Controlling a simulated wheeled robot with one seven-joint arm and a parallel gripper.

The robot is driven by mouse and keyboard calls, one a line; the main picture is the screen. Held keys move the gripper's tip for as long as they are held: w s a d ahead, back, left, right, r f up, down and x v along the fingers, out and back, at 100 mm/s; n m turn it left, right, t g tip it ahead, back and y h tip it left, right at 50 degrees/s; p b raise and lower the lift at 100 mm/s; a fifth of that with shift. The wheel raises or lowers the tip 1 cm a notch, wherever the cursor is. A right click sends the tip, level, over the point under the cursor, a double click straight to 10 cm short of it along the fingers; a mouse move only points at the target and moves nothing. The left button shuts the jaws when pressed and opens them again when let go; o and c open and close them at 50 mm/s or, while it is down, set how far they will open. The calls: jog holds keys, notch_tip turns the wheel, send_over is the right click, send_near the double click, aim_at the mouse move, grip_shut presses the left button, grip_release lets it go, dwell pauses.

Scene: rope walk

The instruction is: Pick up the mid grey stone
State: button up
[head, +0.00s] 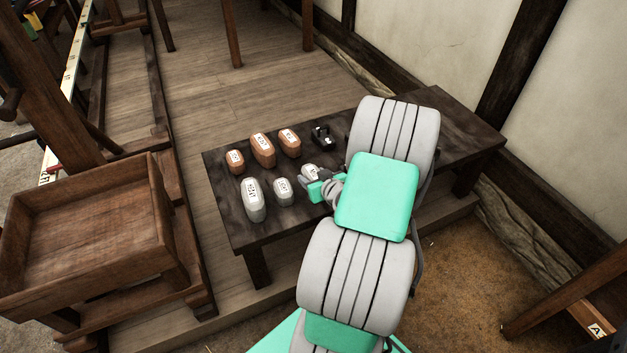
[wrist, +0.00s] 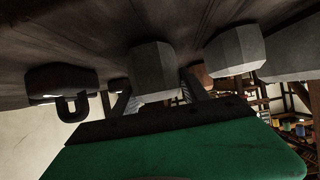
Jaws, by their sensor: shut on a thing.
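The mid grey stone (head: 310,172) is a pale block with a dark-marked label, at the right end of the front row on the dark bench. My gripper (head: 320,186) is at it and partly hides it in the head view. In the wrist view the grey stone (wrist: 153,70) sits between the two fingers of my gripper (wrist: 158,92), which are shut on it. I cannot tell whether it is clear of the bench top. A small grey stone (head: 283,191) and a large grey stone (head: 253,199) stand to its left.
The bench (head: 225,205) also holds three orange-brown stones (head: 262,150) in the back row and a black object with a handle (head: 322,137). An empty wooden tray (head: 90,235) stands at the left. A plaster wall (head: 430,50) is behind the bench.

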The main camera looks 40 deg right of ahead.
grip_shut()
jog(key=shift+r, duration=0.15)
